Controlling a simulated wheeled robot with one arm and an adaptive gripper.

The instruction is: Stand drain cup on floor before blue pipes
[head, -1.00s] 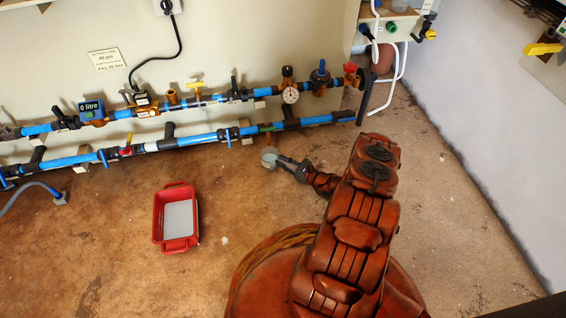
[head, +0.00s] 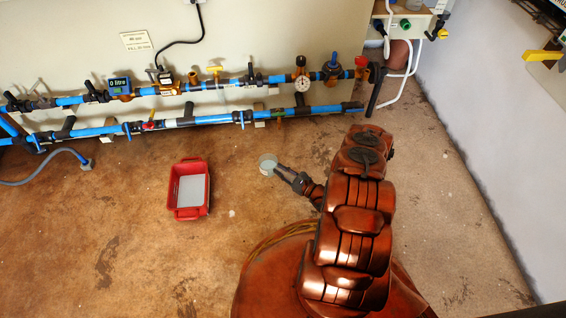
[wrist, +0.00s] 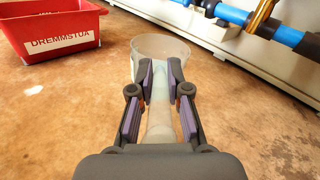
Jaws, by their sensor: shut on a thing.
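The drain cup (head: 266,159) is a clear, pale, round cup out in front of the blue pipes (head: 215,120), with bare floor between them. In the wrist view the cup (wrist: 160,47) is ahead of the fingers, its round rim on top. A pale, long part runs back between the fingers. My gripper (wrist: 160,78) is shut on the cup, and in the head view my gripper (head: 277,170) is at its near right side. The cup looks upright and low, but I cannot tell whether its base touches the floor.
A red crate (head: 172,198) stands on the floor to the left of the cup. A grey hose (head: 45,175) lies at the far left. Brown floor (head: 235,235) is free around the cup. A white wall (head: 500,180) bounds the right.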

